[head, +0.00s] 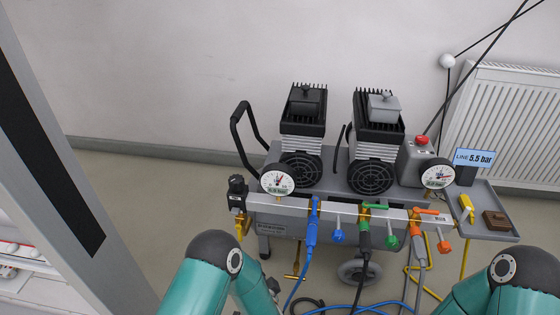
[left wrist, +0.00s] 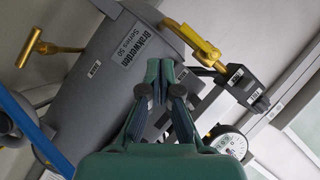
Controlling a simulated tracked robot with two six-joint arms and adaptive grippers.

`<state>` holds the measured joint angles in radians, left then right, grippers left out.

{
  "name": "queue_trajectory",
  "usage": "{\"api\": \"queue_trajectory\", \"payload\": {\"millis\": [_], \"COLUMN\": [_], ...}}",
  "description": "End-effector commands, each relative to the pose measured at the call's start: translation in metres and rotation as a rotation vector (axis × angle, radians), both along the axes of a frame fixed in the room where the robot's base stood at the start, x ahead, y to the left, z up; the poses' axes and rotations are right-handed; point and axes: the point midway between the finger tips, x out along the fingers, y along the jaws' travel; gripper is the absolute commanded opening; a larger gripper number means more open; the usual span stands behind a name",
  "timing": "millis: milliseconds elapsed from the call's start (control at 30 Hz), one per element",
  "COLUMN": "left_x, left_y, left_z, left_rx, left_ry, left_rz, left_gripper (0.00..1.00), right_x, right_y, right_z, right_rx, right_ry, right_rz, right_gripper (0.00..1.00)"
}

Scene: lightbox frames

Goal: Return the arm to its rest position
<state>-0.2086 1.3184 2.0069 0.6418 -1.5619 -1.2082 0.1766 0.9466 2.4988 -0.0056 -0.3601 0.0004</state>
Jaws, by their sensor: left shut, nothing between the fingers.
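My left arm (head: 205,280) is teal with a dark joint and comes up from the bottom edge in the head view, in front of the compressor cart. In the left wrist view my left gripper (left wrist: 160,68) is shut and empty, its fingertips together in front of a grey tank with a "Brakworden Series 50" label. I cannot tell how far the fingertips are from the tank (left wrist: 107,75). My right arm (head: 500,290) shows at the bottom right of the head view. Its gripper is out of view.
The compressor cart has two motors, gauges, a manifold (head: 345,212) with coloured valves and hoses, and a side tray (head: 490,228). A yellow valve (left wrist: 195,45) and a yellow T-handle (left wrist: 35,47) flank the left gripper. A grey post (head: 85,190) stands at left.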

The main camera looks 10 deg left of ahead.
Motion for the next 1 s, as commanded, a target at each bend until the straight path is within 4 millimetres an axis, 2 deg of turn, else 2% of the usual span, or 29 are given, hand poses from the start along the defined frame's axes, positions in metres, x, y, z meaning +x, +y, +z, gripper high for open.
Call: {"api": "queue_trajectory", "payload": {"millis": [67, 167, 267, 333, 400, 467, 567, 700, 900, 1000], "left_x": [0.000, 0.004, 0.006, -0.002, -0.019, -0.037, -0.079, -0.149, -0.234, -0.258], "left_y": [0.005, 0.025, 0.059, 0.090, 0.100, 0.096, 0.078, 0.040, -0.001, -0.009], "left_z": [0.000, 0.006, 0.018, 0.024, 0.011, -0.003, -0.023, -0.041, -0.048, -0.048], "left_rx": [-0.001, -0.004, -0.008, -0.046, -0.196, -0.350, -0.611, -0.906, -1.128, -1.202], "left_ry": [0.002, -0.006, -0.009, 0.034, 0.125, 0.209, 0.374, 0.631, 0.947, 1.035], "left_rz": [0.011, 0.051, 0.109, 0.124, 0.104, 0.091, 0.099, 0.164, 0.330, 0.469], "left_gripper": [0.00, 0.00, 0.00, 0.00, 0.00, 0.00, 0.00, 0.00, 0.00, 0.00], "right_x": [0.000, 0.000, 0.000, 0.000, 0.000, 0.000, 0.000, 0.000, 0.000, 0.000], "right_y": [0.000, 0.000, 0.000, 0.000, 0.000, 0.000, 0.000, 0.000, 0.000, 0.000], "right_z": [0.001, 0.003, 0.006, 0.011, 0.014, 0.015, 0.017, 0.018, 0.017, 0.017], "right_rx": [0.000, 0.000, 0.000, 0.000, 0.000, 0.000, 0.000, 0.000, 0.000, 0.000], "right_ry": [0.000, 0.000, 0.000, 0.000, 0.000, 0.000, 0.000, 0.000, 0.000, 0.000], "right_rz": [0.000, 0.000, 0.000, 0.000, 0.000, 0.000, 0.000, 0.000, 0.000, 0.000], "right_gripper": [0.65, 0.65, 0.65, 0.65, 0.65, 0.65, 0.65, 0.65, 0.65, 0.65]}}
